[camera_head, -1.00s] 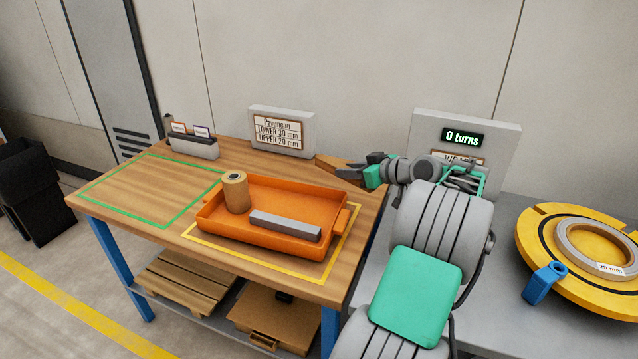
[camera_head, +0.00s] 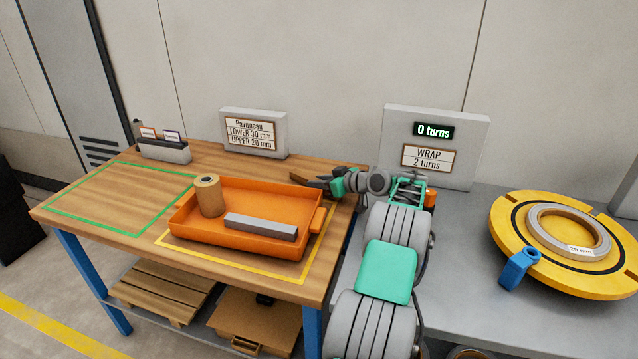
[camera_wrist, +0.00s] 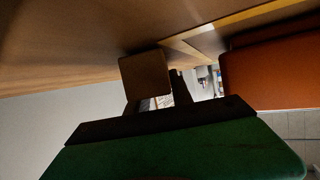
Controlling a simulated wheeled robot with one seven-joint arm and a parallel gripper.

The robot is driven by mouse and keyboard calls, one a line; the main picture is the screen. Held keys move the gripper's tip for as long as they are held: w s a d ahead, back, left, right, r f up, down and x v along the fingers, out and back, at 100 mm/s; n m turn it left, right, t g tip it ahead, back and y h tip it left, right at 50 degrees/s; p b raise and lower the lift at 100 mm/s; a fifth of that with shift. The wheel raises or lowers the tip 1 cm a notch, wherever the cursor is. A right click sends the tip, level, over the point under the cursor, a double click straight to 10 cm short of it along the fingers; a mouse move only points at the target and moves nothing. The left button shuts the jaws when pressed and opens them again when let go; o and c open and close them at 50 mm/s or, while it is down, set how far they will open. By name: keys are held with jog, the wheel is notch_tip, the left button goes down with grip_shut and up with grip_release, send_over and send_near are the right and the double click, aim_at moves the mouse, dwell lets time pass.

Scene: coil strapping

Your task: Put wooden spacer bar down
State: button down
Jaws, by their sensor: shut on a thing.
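My gripper (camera_head: 313,182) is shut on the wooden spacer bar (camera_head: 298,178), low over the back right part of the wooden table (camera_head: 110,190). Only a small brown end of the bar shows in the head view, left of the dark fingers. In the wrist view the bar (camera_wrist: 145,76) shows as a brown block at the dark fingers (camera_wrist: 158,95), close to the wooden surface. I cannot tell whether it touches the table. The orange tray (camera_head: 255,243) is in front of the gripper and to its left.
The tray holds a brown roll (camera_head: 208,196) and a grey bar (camera_head: 260,227). A sign (camera_head: 252,134) and a card holder (camera_head: 163,149) stand at the back. The green outlined area (camera_head: 120,200) is empty. A yellow turntable (camera_head: 590,283) with a coil (camera_head: 567,234) is at right.

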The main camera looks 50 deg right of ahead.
jog(key=shift+f, duration=0.15)
jog(key=c, duration=1.1)
grip_release()
jog(key=shift+s+r, duration=0.2)
jog(key=shift+r, duration=0.1)
jog(key=v, duration=1.1)
jog(key=shift+s+p, duration=0.3)
jog(key=shift+p, duration=0.1)
